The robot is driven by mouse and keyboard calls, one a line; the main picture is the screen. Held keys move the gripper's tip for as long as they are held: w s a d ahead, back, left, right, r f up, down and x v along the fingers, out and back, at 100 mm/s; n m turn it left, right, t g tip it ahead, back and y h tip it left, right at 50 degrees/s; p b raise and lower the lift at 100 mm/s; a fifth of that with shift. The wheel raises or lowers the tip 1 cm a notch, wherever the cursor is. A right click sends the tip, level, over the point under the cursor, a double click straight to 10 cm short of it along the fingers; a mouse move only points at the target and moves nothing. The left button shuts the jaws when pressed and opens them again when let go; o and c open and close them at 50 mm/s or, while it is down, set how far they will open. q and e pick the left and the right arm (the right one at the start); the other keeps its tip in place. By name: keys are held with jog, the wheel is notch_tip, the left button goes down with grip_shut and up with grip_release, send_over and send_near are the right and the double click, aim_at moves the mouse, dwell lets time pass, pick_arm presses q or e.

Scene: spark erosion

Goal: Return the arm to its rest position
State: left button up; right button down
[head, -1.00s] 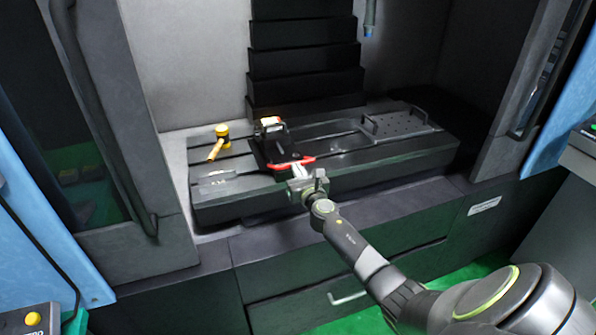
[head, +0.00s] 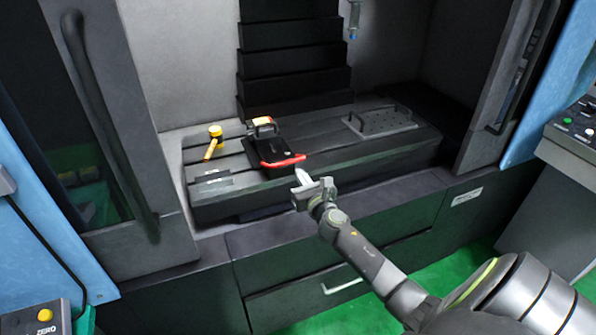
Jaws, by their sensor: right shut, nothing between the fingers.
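My right arm reaches in from the lower right. Its gripper (head: 303,179) is shut and empty, in front of the machine table's front edge. The dark slotted machine table (head: 370,160) lies inside the enclosure. A dark vise-like fixture (head: 262,147) stands on it, with a red handle (head: 283,162) at its front and a yellow part on top. The gripper is just below and to the right of the red handle, apart from it in the picture. My left gripper is not in view.
A yellow mallet (head: 214,140) lies on the table's left part. A perforated plate with handles (head: 380,122) sits at the back right. The door frames (head: 110,130) stand left and right. A nozzle (head: 353,20) hangs above. Control panels are at the lower left and right. Green floor shows below.

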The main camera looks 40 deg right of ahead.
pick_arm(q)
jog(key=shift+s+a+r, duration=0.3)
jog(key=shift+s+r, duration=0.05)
pick_arm(e)
jog(key=shift+s+r, duration=0.25)
jog(key=shift+s, duration=0.1)
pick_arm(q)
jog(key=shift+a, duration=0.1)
